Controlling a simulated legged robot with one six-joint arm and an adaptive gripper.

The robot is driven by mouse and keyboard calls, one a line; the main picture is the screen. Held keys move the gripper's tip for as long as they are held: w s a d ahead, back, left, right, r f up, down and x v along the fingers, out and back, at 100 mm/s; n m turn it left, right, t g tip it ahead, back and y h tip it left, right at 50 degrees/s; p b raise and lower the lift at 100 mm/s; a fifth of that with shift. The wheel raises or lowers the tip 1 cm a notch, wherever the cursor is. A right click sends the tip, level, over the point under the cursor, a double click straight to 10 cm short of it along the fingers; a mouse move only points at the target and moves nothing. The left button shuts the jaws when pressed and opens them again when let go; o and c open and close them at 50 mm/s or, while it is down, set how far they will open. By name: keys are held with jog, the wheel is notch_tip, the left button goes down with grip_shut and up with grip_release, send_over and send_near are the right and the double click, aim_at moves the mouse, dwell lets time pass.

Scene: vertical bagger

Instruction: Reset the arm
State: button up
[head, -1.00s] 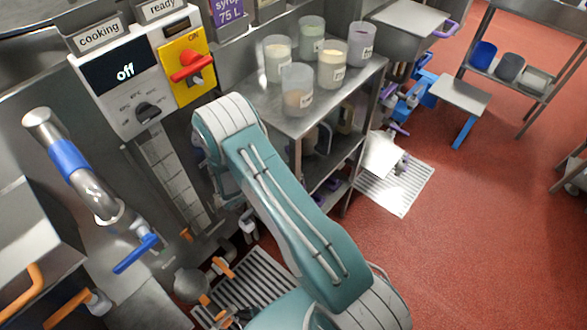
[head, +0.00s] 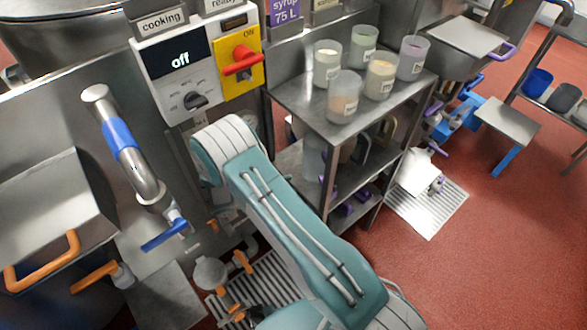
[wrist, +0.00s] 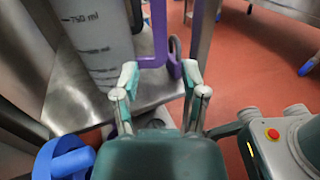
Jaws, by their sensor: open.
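My teal arm (head: 290,230) is bent in the head view, in front of the steel shelf unit; its gripper end is hidden there. In the wrist view my gripper (wrist: 160,76) is open, with its two pale-tipped fingers apart. A purple handle (wrist: 160,30) stands just beyond and partly between the fingertips; whether it touches them I cannot tell. A pale measuring jug (wrist: 95,40) marked 750 ml stands on a steel shelf to the left of the fingers.
The steel shelf unit (head: 300,100) carries several cups on top. A control panel (head: 185,70) reads "off", beside a red switch (head: 243,61). A blue-handled pipe (head: 120,140) stands at left. A blue round part (wrist: 62,160) is close to my wrist. Red floor (head: 480,220) is open at right.

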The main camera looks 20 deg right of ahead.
jog(key=s+d+r+m+g+y, duration=0.2)
jog(key=s+r+m+y, duration=0.25)
jog(key=r, duration=0.55)
jog(key=s+d+r+m+g+y, duration=0.1)
jog(key=s+d+r+m+y, duration=0.15)
jog(key=r+m+y, duration=0.45)
jog(key=s+a+r+m+t+y, duration=0.1)
jog(key=s+r+m+t+y, duration=0.2)
jog(key=s+r, duration=0.4)
jog(key=s+a+r+m+t+y, duration=0.2)
jog(key=s+r+m+t+y, duration=0.1)
jog(key=s+r+t, duration=0.2)
jog(key=shift+s+a+r+t, duration=0.3)
jog(key=shift+s+r, duration=0.65)
jog(key=shift+r, duration=0.6)
jog(key=shift+y, duration=0.25)
